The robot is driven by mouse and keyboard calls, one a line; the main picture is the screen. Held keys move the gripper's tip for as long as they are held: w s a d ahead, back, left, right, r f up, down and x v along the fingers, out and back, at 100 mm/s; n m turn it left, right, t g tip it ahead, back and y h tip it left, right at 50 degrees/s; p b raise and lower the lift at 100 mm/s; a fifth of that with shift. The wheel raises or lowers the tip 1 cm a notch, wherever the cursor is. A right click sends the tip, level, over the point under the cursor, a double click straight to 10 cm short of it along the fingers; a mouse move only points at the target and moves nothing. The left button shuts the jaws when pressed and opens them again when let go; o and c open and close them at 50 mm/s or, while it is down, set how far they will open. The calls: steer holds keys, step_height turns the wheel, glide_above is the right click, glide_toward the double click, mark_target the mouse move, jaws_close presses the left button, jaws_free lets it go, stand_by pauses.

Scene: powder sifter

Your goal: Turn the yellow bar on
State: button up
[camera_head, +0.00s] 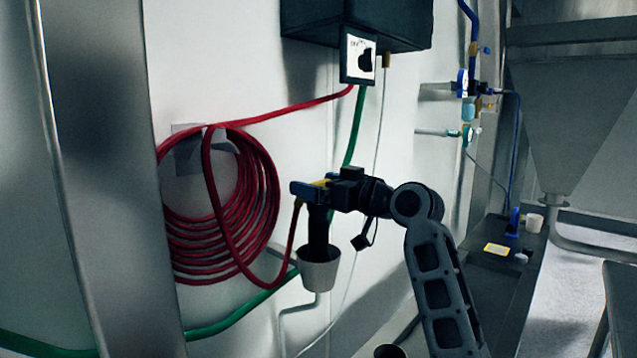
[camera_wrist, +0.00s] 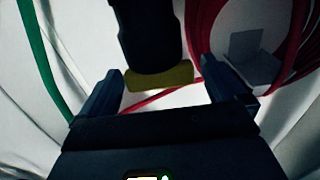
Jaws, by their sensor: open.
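The yellow bar (camera_wrist: 160,77) sits at the end of a dark, rounded body (camera_wrist: 150,35), between the two fingers of my gripper (camera_wrist: 158,70) in the wrist view. The fingers are open, one on each side of the bar; I cannot tell whether the right one touches it. In the head view a small yellow patch (camera_head: 321,183) shows at my gripper (camera_head: 308,188), above a black upright handle (camera_head: 318,232). The handle stands in a white cup (camera_head: 318,272) by the wall. Most of the bar is hidden by the gripper in the head view.
A coiled red hose (camera_head: 262,215) hangs on the wall left of my gripper, with a green hose (camera_head: 232,318) below. A dark box (camera_head: 357,22) with a black switch (camera_head: 365,60) is above. A metal post (camera_head: 105,180) stands at left; a hopper (camera_head: 570,110) at right.

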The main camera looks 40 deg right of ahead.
steer(key=shift+w, duration=0.2)
steer(key=c, duration=1)
